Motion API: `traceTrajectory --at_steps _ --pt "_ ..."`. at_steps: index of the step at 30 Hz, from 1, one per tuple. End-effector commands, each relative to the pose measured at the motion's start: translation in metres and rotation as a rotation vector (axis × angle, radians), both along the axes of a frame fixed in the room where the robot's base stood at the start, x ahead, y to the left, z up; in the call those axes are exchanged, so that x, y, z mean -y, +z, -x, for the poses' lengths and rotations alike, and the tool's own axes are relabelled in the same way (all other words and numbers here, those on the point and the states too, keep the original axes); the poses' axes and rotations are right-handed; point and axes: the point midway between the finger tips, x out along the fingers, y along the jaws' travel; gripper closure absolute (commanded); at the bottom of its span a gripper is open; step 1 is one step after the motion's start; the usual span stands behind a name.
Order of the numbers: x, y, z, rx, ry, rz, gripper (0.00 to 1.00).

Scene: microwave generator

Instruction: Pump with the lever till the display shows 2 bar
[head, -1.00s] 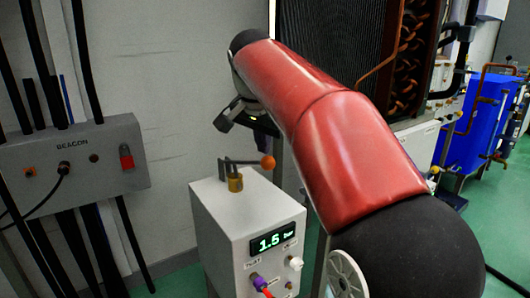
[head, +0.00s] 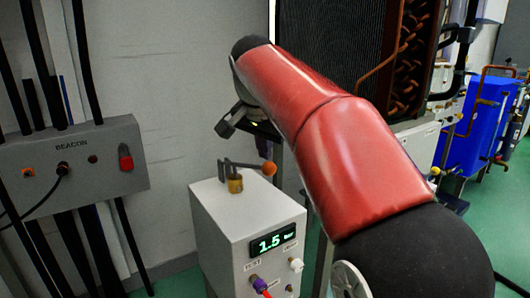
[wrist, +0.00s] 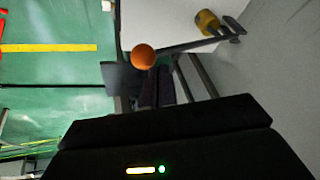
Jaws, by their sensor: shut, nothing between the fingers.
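The pump unit (head: 215,210) is a white box with a green-lit display (head: 272,242) that reads 1.5 bar. On its top, a brass post (head: 235,184) carries the grey lever (head: 247,165), which slopes slightly down to an orange ball knob (head: 269,168). The knob also shows in the wrist view (wrist: 143,57), at the lever's free end. My gripper (head: 265,152) is shut and empty, its dark fingers pointing down just above the knob. In the wrist view my fingers (wrist: 156,80) appear right beside the knob; whether they touch it I cannot tell.
A grey BEACON wall box (head: 75,165) with cables hangs at the left. A black finned radiator (head: 325,60) stands behind my arm. A blue unit (head: 465,120) stands at the far right. Knobs and a red hose (head: 262,287) sit on the pump's front.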

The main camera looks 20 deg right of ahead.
Motion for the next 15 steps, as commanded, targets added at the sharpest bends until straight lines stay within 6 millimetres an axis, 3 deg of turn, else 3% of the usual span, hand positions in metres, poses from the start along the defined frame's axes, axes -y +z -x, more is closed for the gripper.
traceTrajectory --at_steps 15 --pt "0.0009 -0.0066 0.0024 -0.001 0.0 0.0 1.0"
